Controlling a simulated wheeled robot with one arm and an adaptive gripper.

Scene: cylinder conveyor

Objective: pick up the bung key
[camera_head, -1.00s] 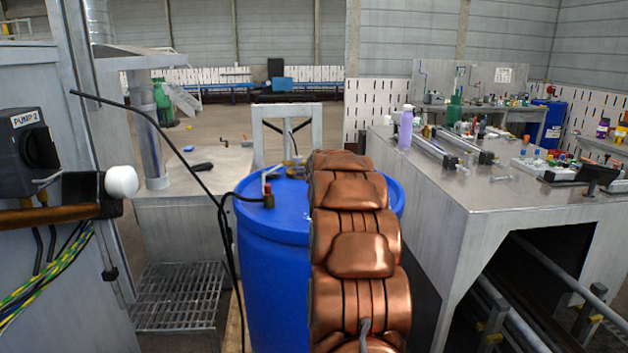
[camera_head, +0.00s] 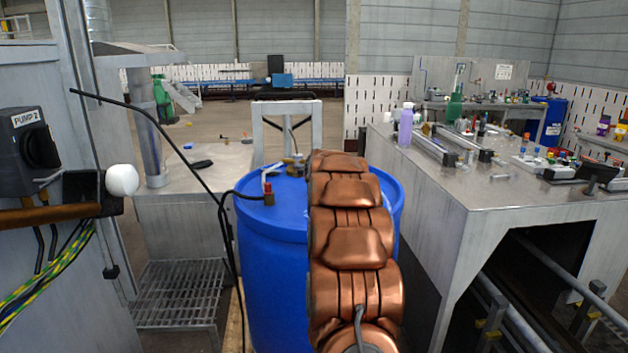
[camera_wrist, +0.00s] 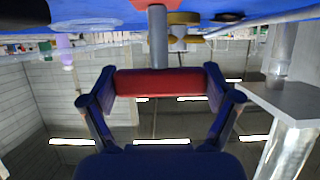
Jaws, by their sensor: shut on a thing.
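The bung key (camera_wrist: 158,82) shows in the camera_wrist view as a red crossbar with a grey shaft (camera_wrist: 158,38) running toward the drum. My gripper (camera_wrist: 160,84) is shut on the red crossbar, one finger at each end. I cannot tell whether the shaft's far end touches the drum. In the camera_head view my copper-coloured arm hides the gripper and the key. The blue drum (camera_head: 272,245) stands upright in front of me, partly behind the arm; its top also shows in the camera_wrist view (camera_wrist: 80,22).
A brass fitting (camera_wrist: 182,18) sits on the drum beside the key's shaft. A red-topped fitting with a black hose (camera_head: 268,190) is on the drum's left. A metal bench (camera_head: 480,185) stands right, a pump panel (camera_head: 35,150) left. A lavender bottle (camera_head: 405,125) stands on the bench.

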